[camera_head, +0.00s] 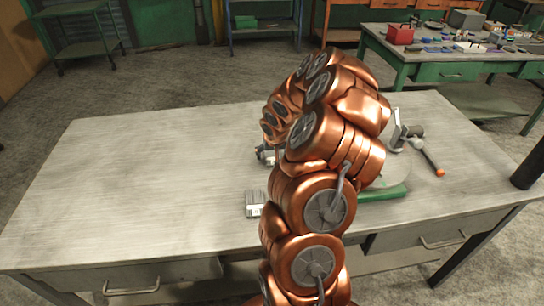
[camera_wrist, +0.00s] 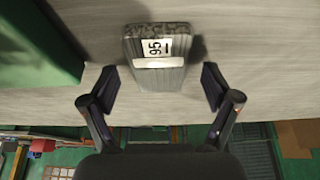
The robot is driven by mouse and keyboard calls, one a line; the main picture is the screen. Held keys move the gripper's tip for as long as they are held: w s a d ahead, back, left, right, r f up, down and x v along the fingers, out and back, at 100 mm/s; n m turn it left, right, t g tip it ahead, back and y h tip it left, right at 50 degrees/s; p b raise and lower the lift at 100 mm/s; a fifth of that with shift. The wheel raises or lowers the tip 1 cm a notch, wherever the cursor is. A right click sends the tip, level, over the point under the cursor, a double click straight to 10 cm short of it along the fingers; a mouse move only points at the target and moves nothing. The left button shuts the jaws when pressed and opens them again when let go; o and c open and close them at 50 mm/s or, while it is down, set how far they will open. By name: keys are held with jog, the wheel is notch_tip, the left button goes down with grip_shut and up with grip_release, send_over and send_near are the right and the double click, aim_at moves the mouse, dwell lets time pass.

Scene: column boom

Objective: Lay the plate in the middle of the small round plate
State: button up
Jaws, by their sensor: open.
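A small grey ribbed metal block with a white label (camera_head: 255,204), likely the plate, sits on the workbench near its front edge. In the wrist view the same block (camera_wrist: 157,78) shows a "95" label. My gripper (camera_wrist: 160,86) is open, with one finger to each side and the block ahead of and between the fingertips. No touch is visible. A round grey plate (camera_head: 399,170) lies on a green base right of my arm, partly hidden by it. In the head view my arm hides most of my gripper.
The workbench (camera_head: 140,170) is clear on its left side. A hammer-like tool with an orange tip (camera_head: 431,160) lies at the right. The green base (camera_head: 386,194) also shows at upper left in the wrist view (camera_wrist: 40,45). A dark post (camera_head: 529,165) stands at the right edge.

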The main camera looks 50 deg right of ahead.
grip_shut()
dwell(0.7)
